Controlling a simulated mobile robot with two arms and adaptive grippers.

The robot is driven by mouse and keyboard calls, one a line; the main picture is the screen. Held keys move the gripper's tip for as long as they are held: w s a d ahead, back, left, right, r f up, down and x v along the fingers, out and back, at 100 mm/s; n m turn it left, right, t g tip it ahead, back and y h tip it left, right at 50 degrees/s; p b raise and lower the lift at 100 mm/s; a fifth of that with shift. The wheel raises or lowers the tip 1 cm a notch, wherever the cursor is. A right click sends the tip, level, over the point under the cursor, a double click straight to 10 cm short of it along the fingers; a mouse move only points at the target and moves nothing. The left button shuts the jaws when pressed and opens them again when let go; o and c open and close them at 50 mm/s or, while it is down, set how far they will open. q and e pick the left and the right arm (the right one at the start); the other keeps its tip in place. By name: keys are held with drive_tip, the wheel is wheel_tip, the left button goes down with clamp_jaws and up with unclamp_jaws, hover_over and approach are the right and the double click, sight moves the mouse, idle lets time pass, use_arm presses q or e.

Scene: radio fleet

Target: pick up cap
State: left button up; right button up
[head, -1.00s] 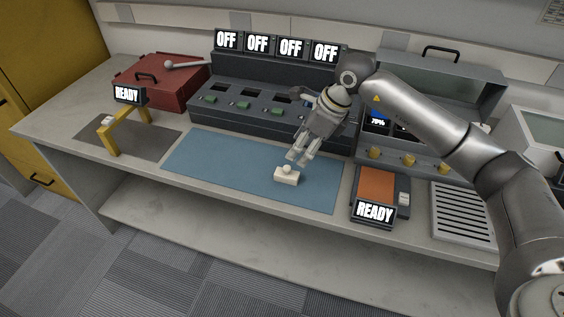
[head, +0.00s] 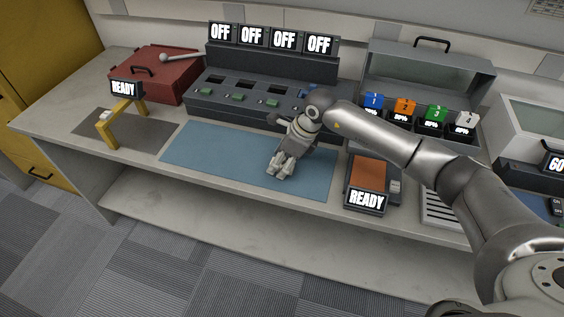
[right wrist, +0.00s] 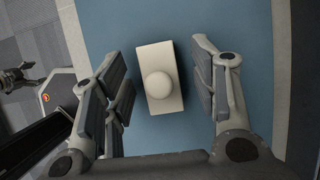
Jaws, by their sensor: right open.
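The cap (right wrist: 159,60) is a small cream-white block with a round knob on top. In the right wrist view it lies on the blue mat (right wrist: 190,20). My right gripper (head: 281,168) points down over the mat (head: 205,160). In the right wrist view its open fingers stand on both sides of the cap, with gaps between them and it. In the head view the gripper hides most or all of the cap.
A charger row (head: 250,108) with several OFF screens stands behind the mat. A pad with a READY screen (head: 366,201) is to the right. A yellow stand (head: 107,130) is to the left, before a red toolbox (head: 150,85). The mat's left part is clear.

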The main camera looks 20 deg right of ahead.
drive_tip(key=c, duration=0.8)
drive_tip(key=shift+r, duration=0.1)
